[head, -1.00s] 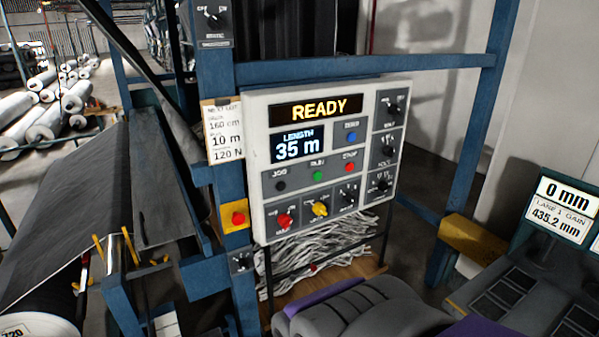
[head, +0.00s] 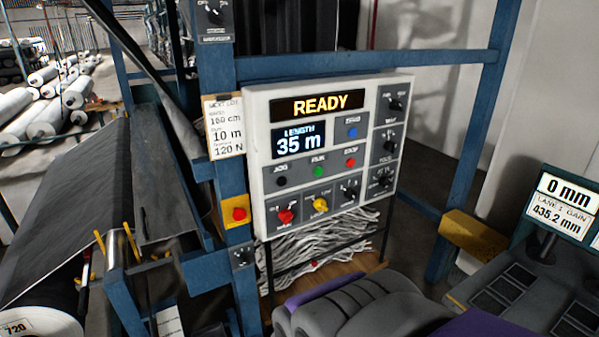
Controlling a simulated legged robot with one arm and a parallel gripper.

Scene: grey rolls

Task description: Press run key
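The run key is a small green round button (head: 319,171) under the label RUN on a white control panel (head: 257,160). A black JOG button (head: 281,181) sits to its left and a red STOP button (head: 350,162) to its right. The panel's upper display (head: 309,104) reads READY, and the length display (head: 299,143) reads 35 m. Grey and purple rounded parts of my own body show at the bottom, below the panel and apart from it. My gripper's fingers cannot be made out in this view.
A blue post and crossbar (head: 370,66) frame the panel. A red button on a yellow plate (head: 236,213) is at its lower left. A card (head: 224,128) hangs left of it. A dark fabric roll machine is at left, and a console with a 0 mm screen (head: 561,207) at right.

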